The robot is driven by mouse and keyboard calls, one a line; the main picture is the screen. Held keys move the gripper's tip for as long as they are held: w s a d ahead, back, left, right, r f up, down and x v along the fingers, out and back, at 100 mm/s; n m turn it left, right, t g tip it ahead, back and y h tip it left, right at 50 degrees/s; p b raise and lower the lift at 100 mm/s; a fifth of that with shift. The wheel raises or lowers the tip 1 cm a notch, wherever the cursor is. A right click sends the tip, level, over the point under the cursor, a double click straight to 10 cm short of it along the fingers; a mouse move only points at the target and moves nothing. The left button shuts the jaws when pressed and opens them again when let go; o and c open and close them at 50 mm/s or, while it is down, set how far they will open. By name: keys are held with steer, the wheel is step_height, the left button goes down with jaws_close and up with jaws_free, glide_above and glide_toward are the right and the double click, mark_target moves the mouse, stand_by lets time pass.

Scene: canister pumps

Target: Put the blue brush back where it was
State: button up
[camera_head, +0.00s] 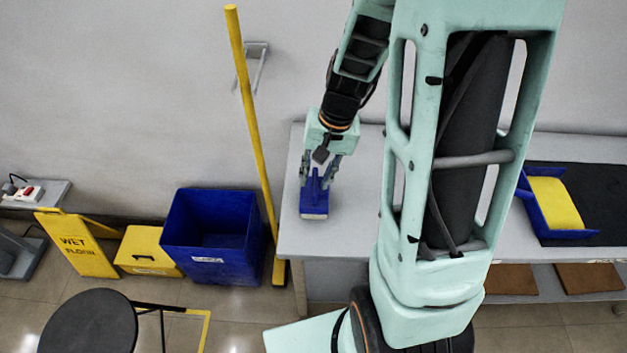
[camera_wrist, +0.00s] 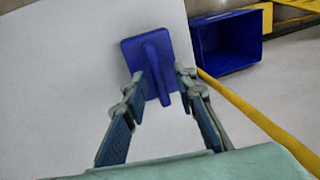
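The blue brush (camera_head: 314,204) is near the left end of the grey table (camera_head: 345,240), with a pale edge along its near side. In the wrist view the brush (camera_wrist: 133,50) shows a square blue plate with a raised handle across it. My gripper (camera_head: 320,178) is over the brush, pointing down. In the wrist view my gripper (camera_wrist: 161,73) has its fingers apart, one on each side of the handle. A gap shows on the right of the handle; the left finger overlaps the plate, and I cannot tell if it touches.
A black mat (camera_head: 608,205) at the right holds a blue tray (camera_head: 537,212) with a yellow pad (camera_head: 556,203). A yellow pole (camera_head: 252,125) leans left of the table, beside a blue bin (camera_head: 212,262), a yellow box (camera_head: 148,252) and a wet-floor sign (camera_head: 76,246).

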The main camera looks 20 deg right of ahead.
mark_target(323, 192)
step_height(323, 192, up, 9)
steer(key=d, duration=0.1)
steer(key=shift+s+d+p, duration=0.3)
steer(key=shift+d+p, duration=0.05)
steer(key=shift+r, duration=0.1)
